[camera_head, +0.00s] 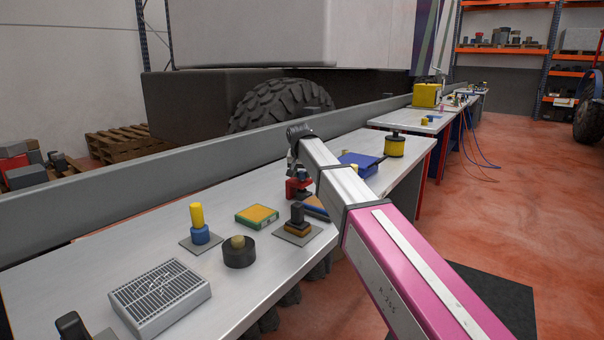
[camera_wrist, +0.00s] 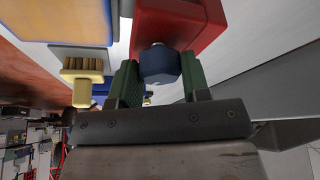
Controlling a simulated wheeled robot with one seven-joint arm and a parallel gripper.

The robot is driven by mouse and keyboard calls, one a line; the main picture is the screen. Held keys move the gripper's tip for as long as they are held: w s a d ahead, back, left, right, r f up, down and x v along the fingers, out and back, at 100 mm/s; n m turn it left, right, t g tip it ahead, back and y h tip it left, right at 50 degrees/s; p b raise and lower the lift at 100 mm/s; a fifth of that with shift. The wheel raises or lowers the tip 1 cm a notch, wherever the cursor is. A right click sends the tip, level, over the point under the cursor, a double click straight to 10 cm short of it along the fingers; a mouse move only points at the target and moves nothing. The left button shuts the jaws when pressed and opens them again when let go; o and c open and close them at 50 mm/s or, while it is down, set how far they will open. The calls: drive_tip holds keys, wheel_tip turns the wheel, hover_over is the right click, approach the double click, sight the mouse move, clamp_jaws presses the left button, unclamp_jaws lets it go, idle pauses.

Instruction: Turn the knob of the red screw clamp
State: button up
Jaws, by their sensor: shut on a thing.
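The red screw clamp (camera_head: 297,189) stands on the grey workbench, below the wrist end of my arm. In the wrist view its red body (camera_wrist: 190,22) fills the top middle, with the dark blue knob (camera_wrist: 158,68) projecting from it. My gripper (camera_wrist: 158,60) has its two green fingers on either side of the knob and is shut on it. In the head view my gripper (camera_head: 297,170) is small and partly hidden by my arm, so the knob cannot be made out there.
The bench (camera_head: 130,230) holds a grey grated box (camera_head: 160,297), a black ring (camera_head: 239,257), a yellow-and-blue post (camera_head: 199,225), a green-yellow block (camera_head: 257,217) and a dark stepped post (camera_head: 297,219) near the clamp. A blue case (camera_head: 360,161) and yellow spool (camera_head: 394,147) lie beyond. A rail (camera_head: 130,195) runs behind.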

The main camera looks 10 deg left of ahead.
drive_tip(key=n+y, duration=0.1)
drive_tip(key=n, duration=0.2)
drive_tip(key=n+y, duration=0.1)
drive_tip(key=n, duration=0.2)
drive_tip(key=shift+d+g, duration=0.1)
drive_tip(key=shift+g, duration=0.3)
drive_tip(key=n, duration=0.2)
drive_tip(key=n+g+y, duration=0.1)
drive_tip(key=n, duration=0.2)
drive_tip(key=shift+w+g, duration=0.15)
drive_tip(key=shift+g, duration=0.15)
drive_tip(key=n+g, duration=0.1)
drive_tip(key=n, duration=0.2)
drive_tip(key=n+g+y, duration=0.1)
drive_tip(key=n, duration=0.1)
drive_tip(key=shift+n, duration=0.4)
drive_tip(key=n+g, duration=0.1)
drive_tip(key=n, duration=0.3)
drive_tip(key=shift+d+n+g, duration=0.1)
drive_tip(key=shift+n+g, duration=0.3)
drive_tip(key=o, duration=0.9)
drive_tip(key=shift+f, duration=0.1)
drive_tip(key=shift+o, duration=0.2)
